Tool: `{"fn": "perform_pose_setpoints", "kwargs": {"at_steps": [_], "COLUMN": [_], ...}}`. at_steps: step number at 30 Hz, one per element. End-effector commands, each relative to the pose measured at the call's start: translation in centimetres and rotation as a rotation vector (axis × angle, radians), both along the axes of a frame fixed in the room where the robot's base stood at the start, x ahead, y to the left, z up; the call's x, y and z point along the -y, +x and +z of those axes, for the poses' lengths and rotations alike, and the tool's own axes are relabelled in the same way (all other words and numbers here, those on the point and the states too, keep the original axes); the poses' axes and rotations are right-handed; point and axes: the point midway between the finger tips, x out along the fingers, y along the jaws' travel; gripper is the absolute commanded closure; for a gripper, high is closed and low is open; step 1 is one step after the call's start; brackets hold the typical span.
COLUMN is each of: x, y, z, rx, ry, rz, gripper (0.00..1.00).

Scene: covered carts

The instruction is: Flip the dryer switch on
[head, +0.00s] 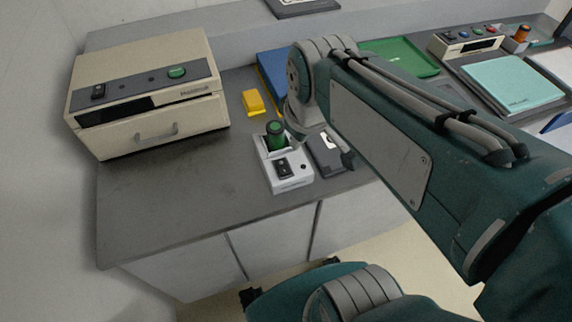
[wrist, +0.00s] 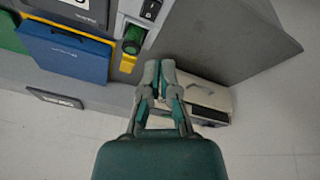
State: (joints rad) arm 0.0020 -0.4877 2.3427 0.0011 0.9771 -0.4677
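A beige box-shaped unit (head: 150,92), which I take for the dryer, stands at the left end of the grey counter in the head view. Its sloped dark panel carries a black rocker switch (head: 98,91) at the left and a green knob (head: 177,72) at the right. The switch position is too small to tell. The unit also shows in the wrist view (wrist: 208,98), partly behind my fingers. My gripper (wrist: 160,64) points toward the counter with its fingertips together and nothing visible between them. In the head view my arm mostly hides it, right of the unit and apart from it.
A small grey device (head: 290,172) with a black switch and green top stands near my wrist. Bare grey counter (head: 180,190) lies before the beige unit.

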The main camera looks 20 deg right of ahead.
Motion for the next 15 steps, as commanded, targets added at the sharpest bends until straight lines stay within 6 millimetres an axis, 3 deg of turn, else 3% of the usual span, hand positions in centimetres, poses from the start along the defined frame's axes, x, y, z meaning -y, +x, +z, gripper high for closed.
{"fn": "perform_pose_setpoints", "kwargs": {"at_steps": [15], "x": [0.0], "y": [6.8], "z": [-3.4], "rx": [-0.246], "ry": [-0.115], "rz": [0.624], "gripper": [1.00]}}
